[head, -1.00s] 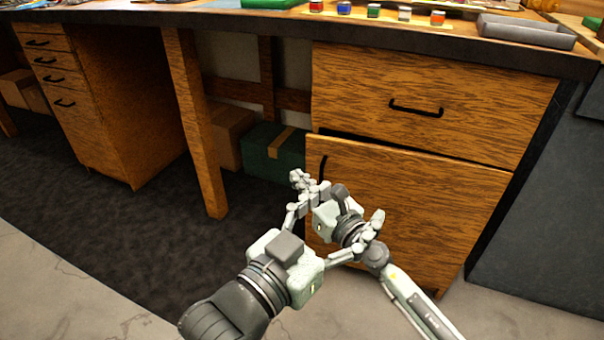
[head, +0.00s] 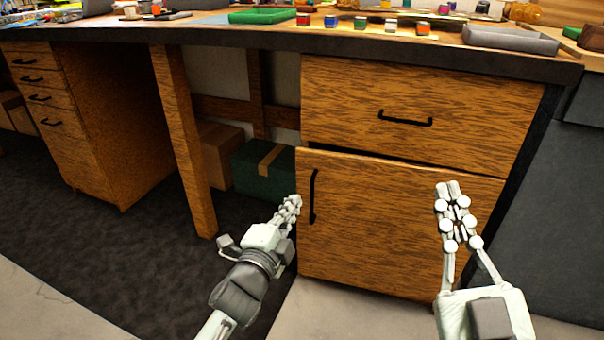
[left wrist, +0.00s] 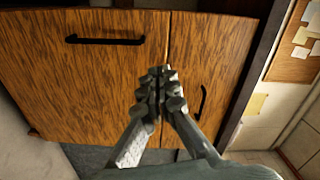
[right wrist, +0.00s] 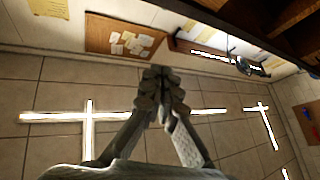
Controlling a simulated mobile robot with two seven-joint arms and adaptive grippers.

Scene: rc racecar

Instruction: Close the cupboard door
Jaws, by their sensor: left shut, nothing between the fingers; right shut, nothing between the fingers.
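The wooden cupboard door (head: 385,228) is under the drawer, with a black vertical handle (head: 312,196) near its left edge. A dark gap shows along its top edge; it stands nearly flush, and I cannot tell if it is slightly ajar. My left gripper (head: 294,203) is shut and empty at the door's left edge, beside the handle; contact is unclear. The left wrist view shows the door (left wrist: 85,85) turned sideways behind the shut fingers (left wrist: 160,75). My right gripper (head: 450,190) is shut and empty in front of the door's right part. Its wrist view shows no door.
The drawer (head: 420,90) above is closed. A worktop (head: 400,55) with small paint pots and a grey tray (head: 510,38) runs over it. A wooden leg (head: 184,140), a green box (head: 262,168) and a brown box (head: 218,150) stand left of the cupboard.

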